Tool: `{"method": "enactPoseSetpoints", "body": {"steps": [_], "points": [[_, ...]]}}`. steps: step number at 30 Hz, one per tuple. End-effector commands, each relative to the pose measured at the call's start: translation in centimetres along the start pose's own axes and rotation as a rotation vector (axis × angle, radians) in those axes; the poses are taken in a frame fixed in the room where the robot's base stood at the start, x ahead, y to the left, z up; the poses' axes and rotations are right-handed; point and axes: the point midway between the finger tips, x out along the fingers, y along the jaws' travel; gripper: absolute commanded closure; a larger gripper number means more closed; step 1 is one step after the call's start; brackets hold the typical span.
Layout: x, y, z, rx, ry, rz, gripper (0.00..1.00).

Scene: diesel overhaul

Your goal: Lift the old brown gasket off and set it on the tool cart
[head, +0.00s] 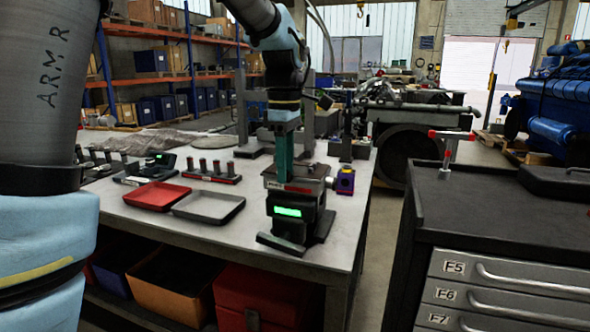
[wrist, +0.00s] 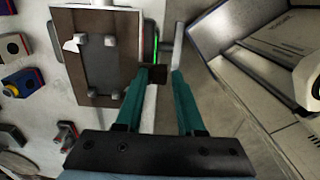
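The old brown gasket (wrist: 69,80) shows in the wrist view as a brown border around a grey plate with several bolt-like posts. A small brown tab (wrist: 157,74) sticks out at its lower right. The gasket lies on the fixture with the green display (head: 288,211), at the bench's right end. My gripper (wrist: 162,76) points down at the fixture, its two teal fingers apart with the tab between the tips. The right finger seems clear of the tab. My gripper (head: 285,180) hides part of the fixture in the head view. The dark-topped tool cart (head: 500,215) stands at right.
A red tray (head: 157,196) and a dark tray (head: 208,206) lie left of the fixture on the bench (head: 190,229). A small blue-purple block (head: 345,181) is right of it. A red-handled T-shaped tool (head: 449,146) stands on the cart. A floor gap separates bench and cart.

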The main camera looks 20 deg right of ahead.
Motion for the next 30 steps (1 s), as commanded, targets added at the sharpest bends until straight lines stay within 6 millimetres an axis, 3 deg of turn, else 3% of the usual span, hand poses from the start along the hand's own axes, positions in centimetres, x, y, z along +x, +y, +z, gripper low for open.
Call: {"method": "enactPoseSetpoints", "body": {"steps": [3,13,30], "points": [[-0.01,0.00,0.00,0.000,0.000,0.000,0.64],[-0.04,0.00,0.01,0.000,0.000,0.000,1.00],[-0.06,0.00,0.01,0.000,0.000,0.000,1.00]]}}
